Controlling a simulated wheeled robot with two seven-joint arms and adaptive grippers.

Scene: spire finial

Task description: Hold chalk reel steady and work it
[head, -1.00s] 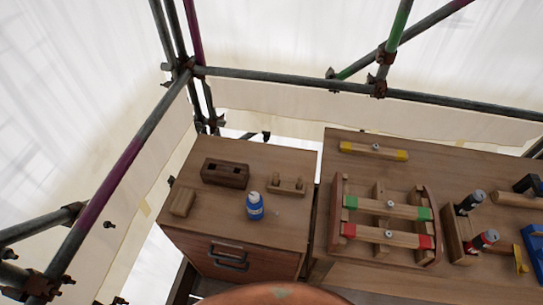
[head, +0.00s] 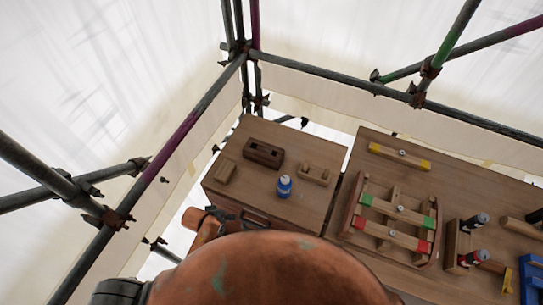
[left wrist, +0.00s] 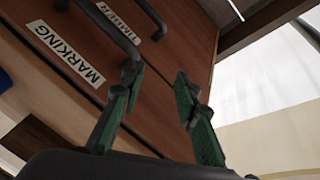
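I cannot pick out a chalk reel for certain in either view. A small blue bottle with a white cap (head: 284,186) stands on the left cabinet top. The cabinet's wooden drawer front shows in the left wrist view (left wrist: 165,75), with dark bar handles (left wrist: 108,22) and a white label reading "MARKING" (left wrist: 65,52). A second label (left wrist: 118,18) is hard to read. My left gripper (left wrist: 156,78) is open and empty, its green-padded fingers apart before the drawer fronts, close to a handle. My right gripper is in neither view.
Wooden blocks (head: 263,153) stand on the cabinet top. The right bench holds a wooden frame with green- and red-ended bars (head: 398,212), a yellow-ended bar (head: 400,155), dark-capped tools (head: 474,222) and a blue object (head: 532,275). Scaffold tubes (head: 190,120) stand at left and behind.

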